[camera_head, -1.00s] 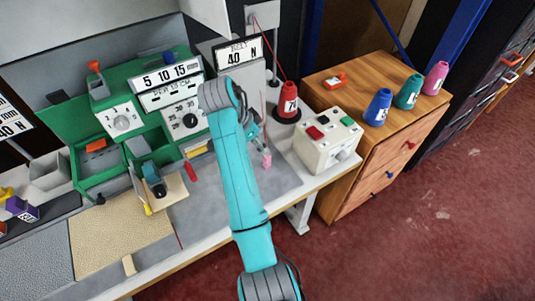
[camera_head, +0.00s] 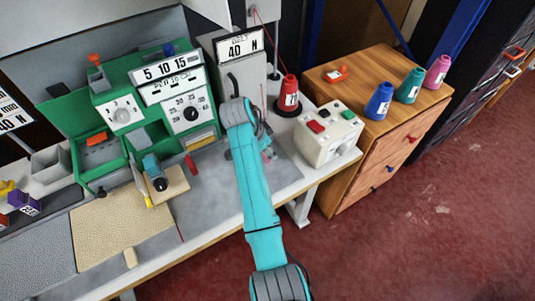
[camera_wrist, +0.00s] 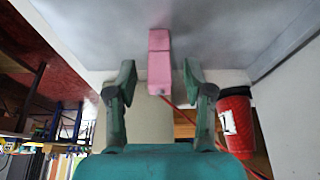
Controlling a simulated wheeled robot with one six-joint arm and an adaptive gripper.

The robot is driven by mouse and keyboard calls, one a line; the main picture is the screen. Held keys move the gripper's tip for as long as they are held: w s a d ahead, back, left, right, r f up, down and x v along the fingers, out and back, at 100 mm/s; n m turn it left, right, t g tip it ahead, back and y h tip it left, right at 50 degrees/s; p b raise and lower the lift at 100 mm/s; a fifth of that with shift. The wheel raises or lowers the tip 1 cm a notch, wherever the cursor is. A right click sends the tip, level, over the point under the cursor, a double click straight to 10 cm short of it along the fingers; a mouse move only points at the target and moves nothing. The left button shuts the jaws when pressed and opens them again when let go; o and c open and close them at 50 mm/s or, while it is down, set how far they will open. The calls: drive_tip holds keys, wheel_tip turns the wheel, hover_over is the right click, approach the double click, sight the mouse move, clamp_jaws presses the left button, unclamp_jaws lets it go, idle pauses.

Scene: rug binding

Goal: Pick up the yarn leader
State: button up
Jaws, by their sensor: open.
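The yarn leader looks to be the small pink piece (camera_wrist: 159,62), which sits between my gripper's open fingers in the wrist view. My gripper (camera_wrist: 159,82) is open, with one finger on each side of the piece and a visible gap to each. In the head view my arm hides most of the gripper. A red yarn cone (camera_head: 288,97) stands behind it, and shows at the right of the wrist view (camera_wrist: 236,122).
A cream control box (camera_head: 328,138) with red and green buttons stands close on the right. A green machine (camera_head: 118,115) and a grey unit with a "40 N" sign (camera_head: 240,46) stand left and behind. A wooden cabinet (camera_head: 375,150) bears blue, teal and pink cones.

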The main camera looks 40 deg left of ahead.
clamp_jaws()
drive_tip(key=shift+r, duration=0.1)
